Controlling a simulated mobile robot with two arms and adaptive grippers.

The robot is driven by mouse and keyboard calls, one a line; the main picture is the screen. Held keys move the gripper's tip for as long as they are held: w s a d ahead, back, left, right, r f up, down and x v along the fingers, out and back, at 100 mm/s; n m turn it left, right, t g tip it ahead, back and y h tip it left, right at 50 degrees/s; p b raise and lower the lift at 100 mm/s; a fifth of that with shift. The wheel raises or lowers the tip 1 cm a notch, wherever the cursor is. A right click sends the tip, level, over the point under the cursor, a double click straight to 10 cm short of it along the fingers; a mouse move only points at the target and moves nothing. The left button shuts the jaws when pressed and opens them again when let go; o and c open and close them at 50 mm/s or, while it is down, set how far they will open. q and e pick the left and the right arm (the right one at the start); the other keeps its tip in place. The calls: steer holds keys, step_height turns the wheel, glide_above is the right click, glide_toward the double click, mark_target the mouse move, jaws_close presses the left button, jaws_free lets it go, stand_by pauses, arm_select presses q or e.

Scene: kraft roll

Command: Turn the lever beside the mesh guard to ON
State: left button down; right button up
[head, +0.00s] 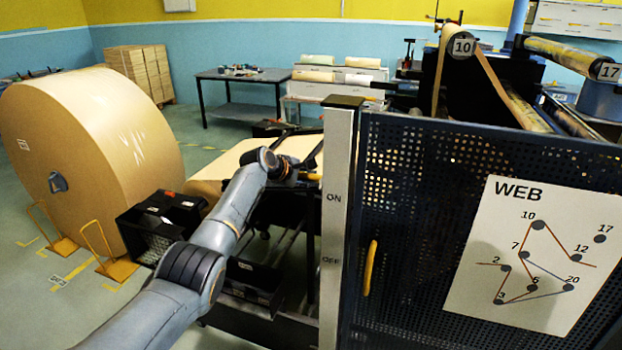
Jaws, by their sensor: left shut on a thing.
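The mesh guard (415,215) is a dark perforated panel on the right. A pale post (334,230) stands at its left edge, with ON printed above OFF. My left gripper (302,170) is just left of the post, a little above the height of the ON mark. It is shut on a small yellow piece (313,177), which looks like the lever's handle. The fingers and the post hide most of the lever, so its exact angle cannot be told. My right gripper is not in view.
A yellow handle (370,267) and a WEB diagram sheet (525,255) are on the guard. A large kraft roll (90,150) stands at the left. A black crate (160,225) is beside my left arm. A table (240,77) stands at the back.

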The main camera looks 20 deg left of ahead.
arm_select(q)
steer(key=c, duration=1.2)
jaws_free()
steer(key=shift+w+r, duration=0.1)
steer(key=shift+r, duration=0.05)
steer(key=shift+o, duration=0.2)
steer(key=shift+v, duration=0.9)
steer(key=v, duration=1)
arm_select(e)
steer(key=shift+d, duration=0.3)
